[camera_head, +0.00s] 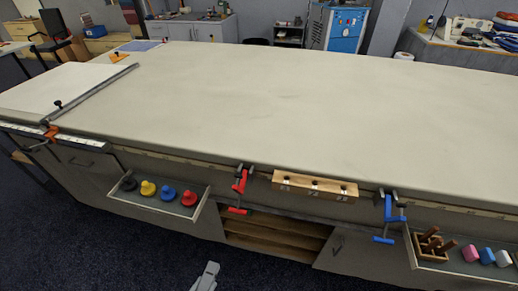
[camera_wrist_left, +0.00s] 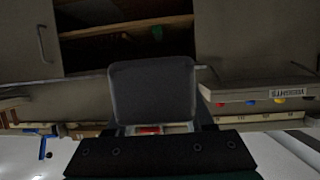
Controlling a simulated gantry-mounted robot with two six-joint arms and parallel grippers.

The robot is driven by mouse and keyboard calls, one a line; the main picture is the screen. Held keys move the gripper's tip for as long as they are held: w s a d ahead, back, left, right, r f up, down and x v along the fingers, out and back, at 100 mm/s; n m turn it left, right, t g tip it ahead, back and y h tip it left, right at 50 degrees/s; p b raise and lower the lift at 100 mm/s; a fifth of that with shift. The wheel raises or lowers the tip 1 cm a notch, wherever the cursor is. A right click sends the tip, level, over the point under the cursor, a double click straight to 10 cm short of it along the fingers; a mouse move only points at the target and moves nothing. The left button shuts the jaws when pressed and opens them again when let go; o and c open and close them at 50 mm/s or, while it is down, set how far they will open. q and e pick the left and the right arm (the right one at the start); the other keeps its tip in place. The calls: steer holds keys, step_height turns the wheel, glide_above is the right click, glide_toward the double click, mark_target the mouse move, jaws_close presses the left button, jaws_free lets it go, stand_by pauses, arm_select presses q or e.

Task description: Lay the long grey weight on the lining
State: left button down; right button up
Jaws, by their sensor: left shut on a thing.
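My left gripper (camera_head: 206,278) shows pale grey at the bottom of the head view, low in front of the table. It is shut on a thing. In the left wrist view a dark grey, round-cornered block (camera_wrist_left: 152,92) fills the middle, in front of the gripper body (camera_wrist_left: 160,155); it looks like the long grey weight, seen end-on. Its full length and the fingertips' contact are hidden. The lining looks to be the pale sheet (camera_head: 50,88) at the table's left end, well away from the gripper. My right gripper is not in view.
A long metal bar (camera_head: 95,91) lies along the sheet's right side. A tray (camera_head: 155,205) of coloured weights, a red clamp (camera_head: 239,187), a wooden block (camera_head: 315,186) and a blue clamp (camera_head: 388,213) line the front edge. The middle of the tabletop (camera_head: 270,100) is clear.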

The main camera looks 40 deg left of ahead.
arm_select(q)
steer(key=w+d+r+m+h, duration=0.2)
steer(key=w+d+r+h, duration=0.1)
steer(key=w+d+r, duration=1.15)
steer(key=w+d+r+m+t+h, duration=0.1)
steer(key=d+r+m+h, duration=0.1)
steer(key=d, duration=0.6)
steer(key=shift+w+r+m+h, duration=0.25)
steer(key=shift+w+m+h, duration=0.05)
steer(key=shift+m, duration=0.1)
steer(key=shift+a, duration=0.1)
